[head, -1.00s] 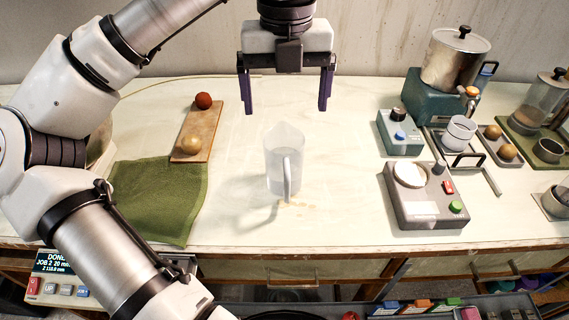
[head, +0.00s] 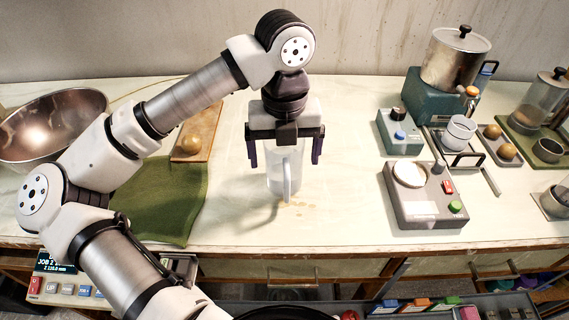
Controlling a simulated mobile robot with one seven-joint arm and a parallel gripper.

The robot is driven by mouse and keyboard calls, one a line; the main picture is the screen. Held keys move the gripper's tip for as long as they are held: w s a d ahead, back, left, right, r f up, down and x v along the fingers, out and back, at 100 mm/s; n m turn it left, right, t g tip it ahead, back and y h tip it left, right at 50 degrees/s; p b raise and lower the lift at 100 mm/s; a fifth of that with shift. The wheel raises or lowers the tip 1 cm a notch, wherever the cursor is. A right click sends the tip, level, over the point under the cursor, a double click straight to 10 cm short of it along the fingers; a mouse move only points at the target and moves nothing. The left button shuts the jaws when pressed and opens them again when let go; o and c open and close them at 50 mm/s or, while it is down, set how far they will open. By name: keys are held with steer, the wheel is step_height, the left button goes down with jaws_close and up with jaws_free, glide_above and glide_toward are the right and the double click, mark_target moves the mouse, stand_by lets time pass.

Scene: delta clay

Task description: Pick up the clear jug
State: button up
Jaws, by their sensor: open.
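The clear jug (head: 275,183) stands upright on the pale worktop in the middle of the head view, its handle towards me. My gripper (head: 284,160) points down over the jug, its two purple fingers open. One finger shows to the left of the jug and one to the right. The gripper body hides the jug's rim and upper part. I cannot tell whether the fingers touch the jug or how far around it they reach.
A green cloth (head: 165,205) and a wooden board (head: 207,125) with a tan ball (head: 191,145) lie left. A metal bowl (head: 50,125) stands far left. A grey control box (head: 425,205) and a teal box (head: 400,135) stand right. Bare worktop surrounds the jug.

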steer(key=shift+f, duration=1.3)
steer(key=c, duration=1.3)
